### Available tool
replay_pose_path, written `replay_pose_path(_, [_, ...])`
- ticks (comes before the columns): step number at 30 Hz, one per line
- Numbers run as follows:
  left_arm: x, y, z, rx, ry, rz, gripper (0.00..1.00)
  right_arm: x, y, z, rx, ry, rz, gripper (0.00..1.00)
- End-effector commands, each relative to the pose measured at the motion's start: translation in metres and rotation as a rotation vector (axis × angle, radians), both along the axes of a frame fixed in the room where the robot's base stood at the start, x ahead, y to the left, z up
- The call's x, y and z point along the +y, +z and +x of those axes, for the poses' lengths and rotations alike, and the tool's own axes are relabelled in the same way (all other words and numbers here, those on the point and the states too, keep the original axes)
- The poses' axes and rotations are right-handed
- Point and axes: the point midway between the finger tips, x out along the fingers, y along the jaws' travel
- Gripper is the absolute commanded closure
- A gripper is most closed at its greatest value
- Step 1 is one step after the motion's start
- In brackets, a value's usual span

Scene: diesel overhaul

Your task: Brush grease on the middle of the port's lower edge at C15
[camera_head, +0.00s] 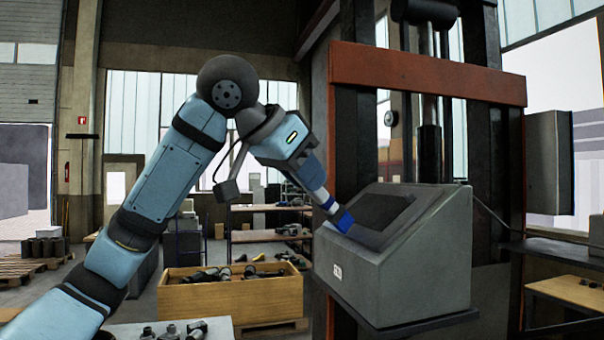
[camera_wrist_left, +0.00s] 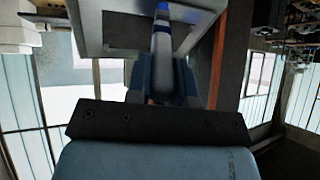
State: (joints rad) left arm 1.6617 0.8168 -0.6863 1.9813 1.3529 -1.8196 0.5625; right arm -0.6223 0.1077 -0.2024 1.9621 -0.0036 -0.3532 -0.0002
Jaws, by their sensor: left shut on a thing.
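A grey box (camera_head: 400,275) with a sloped top face stands on a shelf of the press. A dark port (camera_head: 385,209) is set in that face. A small white label (camera_head: 337,271) is on the box's front; I cannot read it. My left gripper (camera_head: 312,172) is shut on a brush (camera_head: 327,201) with a pale band and a blue tip. The blue tip overlaps the left end of the port's lower edge; I cannot tell whether it touches. In the left wrist view the brush (camera_wrist_left: 161,45) points away between the fingers. My right gripper is not in view.
The press's orange crossbeam (camera_head: 430,72) and dark columns rise behind the box. A wooden crate (camera_head: 230,297) of parts stands below and left. A light table (camera_head: 165,330) with small metal parts is at the bottom.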

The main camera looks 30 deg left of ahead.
Motion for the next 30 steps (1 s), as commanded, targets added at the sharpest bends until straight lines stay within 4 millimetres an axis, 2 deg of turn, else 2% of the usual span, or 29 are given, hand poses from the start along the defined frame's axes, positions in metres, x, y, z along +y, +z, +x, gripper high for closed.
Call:
replay_pose_path(3, [-0.009, 0.0, -0.007, -0.002, -0.003, 0.001, 1.0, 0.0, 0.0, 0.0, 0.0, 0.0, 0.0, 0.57])
replay_pose_path(11, [-0.016, 0.0, -0.013, -0.001, -0.001, -0.001, 1.0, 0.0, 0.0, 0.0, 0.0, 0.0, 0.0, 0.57])
replay_pose_path(21, [-0.037, -0.001, -0.03, 0.0, -0.002, 0.001, 1.0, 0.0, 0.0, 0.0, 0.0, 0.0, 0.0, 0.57])
replay_pose_path(30, [-0.046, 0.0, -0.038, -0.001, -0.003, 0.0, 1.0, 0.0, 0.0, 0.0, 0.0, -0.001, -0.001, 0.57])
